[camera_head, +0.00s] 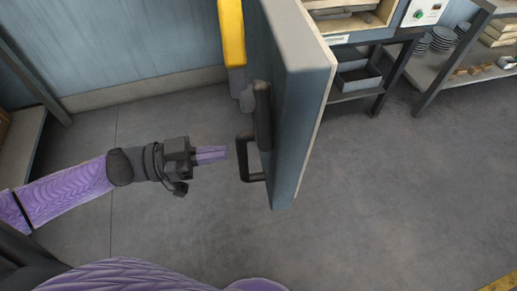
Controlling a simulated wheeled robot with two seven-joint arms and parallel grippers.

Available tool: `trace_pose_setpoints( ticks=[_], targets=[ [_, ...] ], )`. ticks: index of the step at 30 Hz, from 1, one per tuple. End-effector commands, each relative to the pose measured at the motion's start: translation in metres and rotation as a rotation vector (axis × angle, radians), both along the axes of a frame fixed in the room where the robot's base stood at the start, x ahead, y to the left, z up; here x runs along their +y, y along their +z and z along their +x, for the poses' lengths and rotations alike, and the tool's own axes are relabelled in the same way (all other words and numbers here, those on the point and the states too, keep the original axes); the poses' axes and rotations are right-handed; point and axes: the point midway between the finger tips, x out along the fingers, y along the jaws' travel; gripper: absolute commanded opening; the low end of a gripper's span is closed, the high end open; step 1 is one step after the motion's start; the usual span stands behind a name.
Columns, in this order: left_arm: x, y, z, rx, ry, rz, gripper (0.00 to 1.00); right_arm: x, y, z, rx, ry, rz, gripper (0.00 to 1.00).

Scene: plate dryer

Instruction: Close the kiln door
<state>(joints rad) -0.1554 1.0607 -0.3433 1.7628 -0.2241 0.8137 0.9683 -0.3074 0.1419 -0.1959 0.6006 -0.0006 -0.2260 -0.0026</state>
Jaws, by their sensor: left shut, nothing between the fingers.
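The kiln door (295,85) is a thick blue-grey panel with a pale inner edge. It stands swung open, edge-on toward me, in the upper middle of the head view. A dark bar handle (247,160) sticks out from its left face near the bottom. My left gripper (222,152) is shut and empty, just left of the handle. The fingertips point right at the handle, with a small gap seen between them. The kiln opening (340,22) shows at the top, right of the door. My right gripper is not in view.
A yellow post (232,32) stands left of the door. A dark stand with a grey bin (358,78) is below the kiln. Shelves with stacked plates (440,38) are at the upper right. The grey floor (400,190) right of the door is clear.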

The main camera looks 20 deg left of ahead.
Motion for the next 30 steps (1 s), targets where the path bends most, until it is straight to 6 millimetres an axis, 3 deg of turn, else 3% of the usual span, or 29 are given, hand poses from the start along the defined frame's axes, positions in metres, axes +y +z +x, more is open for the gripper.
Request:
trace_pose_setpoints(
  ticks=[6, 12, 30],
  targets=[
    [-0.04, -0.001, 0.022, -0.004, 0.002, -0.003, 0.0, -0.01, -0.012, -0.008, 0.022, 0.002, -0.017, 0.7],
    [-0.062, -0.001, 0.033, -0.002, 0.002, 0.0, 0.0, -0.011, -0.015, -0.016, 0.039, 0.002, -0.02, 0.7],
    [-0.074, 0.001, 0.039, -0.003, 0.014, -0.001, 0.0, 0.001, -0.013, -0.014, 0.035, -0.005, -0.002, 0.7]
  ],
)
